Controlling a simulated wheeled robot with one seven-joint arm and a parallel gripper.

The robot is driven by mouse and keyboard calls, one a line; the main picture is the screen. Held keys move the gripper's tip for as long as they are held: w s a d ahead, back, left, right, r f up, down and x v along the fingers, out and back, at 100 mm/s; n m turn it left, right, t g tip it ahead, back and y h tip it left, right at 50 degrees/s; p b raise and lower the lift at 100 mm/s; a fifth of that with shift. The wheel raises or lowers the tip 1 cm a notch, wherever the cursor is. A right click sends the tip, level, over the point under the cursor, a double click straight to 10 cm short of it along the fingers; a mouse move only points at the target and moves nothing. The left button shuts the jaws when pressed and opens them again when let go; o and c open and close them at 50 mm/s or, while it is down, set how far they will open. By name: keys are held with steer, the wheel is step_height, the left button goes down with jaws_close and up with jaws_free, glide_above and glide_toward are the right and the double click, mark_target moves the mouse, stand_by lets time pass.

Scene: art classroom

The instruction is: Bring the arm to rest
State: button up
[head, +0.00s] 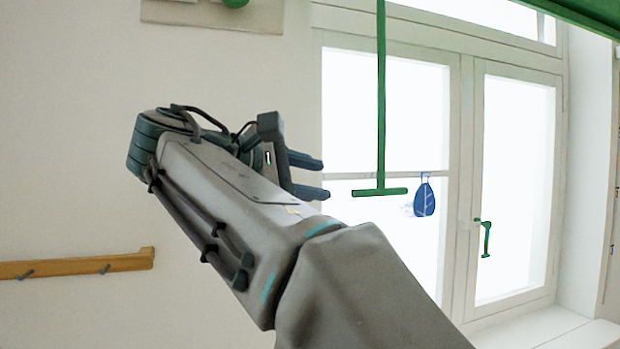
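My arm (235,200) rises from the bottom right of the head view and folds up toward the upper left. My gripper (318,177) shows beyond the forearm, pointing right. Nothing shows between the fingers. Part of the gripper's body is hidden behind my forearm.
A wooden rail with hooks (78,264) is on the white wall at the left. A green T-shaped bar (381,110) hangs before the window (467,180). A blue leaf-shaped piece (424,197) hangs beside it. A sill (545,330) is at the lower right.

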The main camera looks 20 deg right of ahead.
stand_by(0.3)
steer(key=s+f+m+y+b, duration=0.1)
steer(key=s+f+y, duration=0.15)
steer(key=f, duration=0.95)
steer(key=s+f+y, duration=0.1)
steer(key=f+y, duration=0.3)
steer(key=f, duration=0.7)
steer(key=s+a+f+m+g+y, duration=0.1)
steer(key=s+f+m+y, duration=0.3)
steer(key=f, duration=0.7)
steer(key=s+f+m+y, duration=0.4)
steer(key=s+f, duration=0.3)
steer(key=f, duration=0.4)
steer(key=shift+s+a+m+g+b, duration=0.15)
steer(key=shift+a+m+g+b, duration=0.25)
steer(key=shift+m, duration=0.3)
steer(key=shift+d, duration=0.15)
